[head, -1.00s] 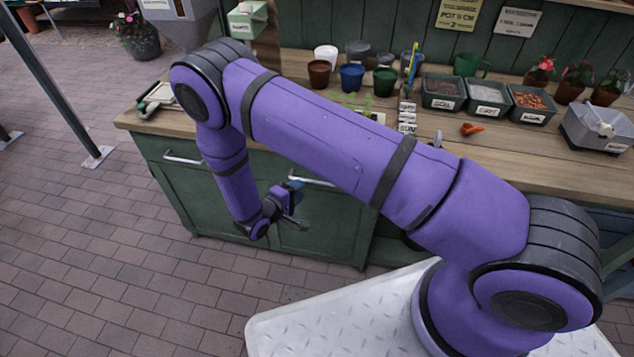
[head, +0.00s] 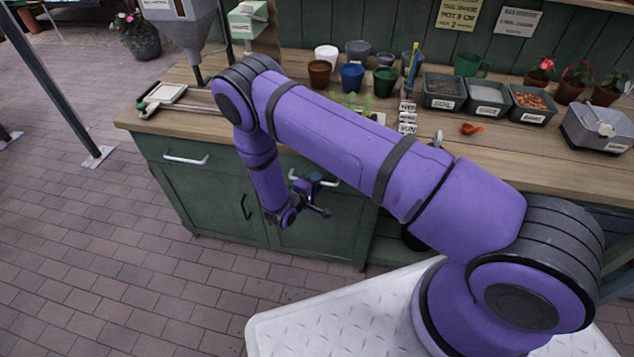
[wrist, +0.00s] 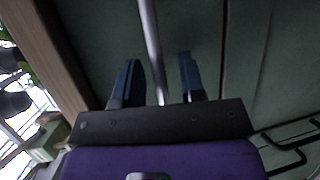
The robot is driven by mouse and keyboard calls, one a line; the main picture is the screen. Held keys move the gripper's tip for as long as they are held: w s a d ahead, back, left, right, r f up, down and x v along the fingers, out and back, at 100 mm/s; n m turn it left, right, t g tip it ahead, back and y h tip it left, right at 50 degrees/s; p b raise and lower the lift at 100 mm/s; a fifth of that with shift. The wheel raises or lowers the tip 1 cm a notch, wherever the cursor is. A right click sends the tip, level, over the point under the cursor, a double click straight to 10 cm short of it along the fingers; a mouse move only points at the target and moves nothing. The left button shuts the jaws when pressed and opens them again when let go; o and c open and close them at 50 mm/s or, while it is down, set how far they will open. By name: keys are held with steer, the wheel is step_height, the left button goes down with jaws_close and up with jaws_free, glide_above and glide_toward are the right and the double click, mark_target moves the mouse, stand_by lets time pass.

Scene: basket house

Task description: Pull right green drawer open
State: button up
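The right green drawer (wrist: 195,25) is under the front edge of the wooden counter; its front looks flush with the cabinet. Its pale bar handle (head: 325,181) is partly hidden by my gripper (head: 309,190) in the head view. In the wrist view the handle (wrist: 150,40) runs between the two blue fingers of my gripper (wrist: 158,78), with a gap on each side. My gripper is open, with one finger above and one below the handle. I cannot tell how deep the handle sits between the fingertips.
The left drawer (head: 160,153) is shut, with its own pale handle. Cabinet doors (head: 215,210) with dark handles (wrist: 290,150) lie below. The counter (head: 225,128) holds pots, labelled trays and plants. The brick paving (head: 110,250) in front of the cabinet is clear.

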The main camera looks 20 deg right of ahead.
steer(key=shift+w+d, duration=0.2)
steer(key=shift+d, duration=0.05)
jaws_close()
steer(key=shift+s, duration=0.1)
steer(key=s+a, duration=0.5)
steer(key=s, duration=0.5)
steer(key=s+a, duration=0.6)
steer(key=s, duration=0.4)
steer(key=s+a, duration=0.6)
steer(key=s, duration=0.4)
steer(key=shift+a, duration=0.2)
jaws_free()
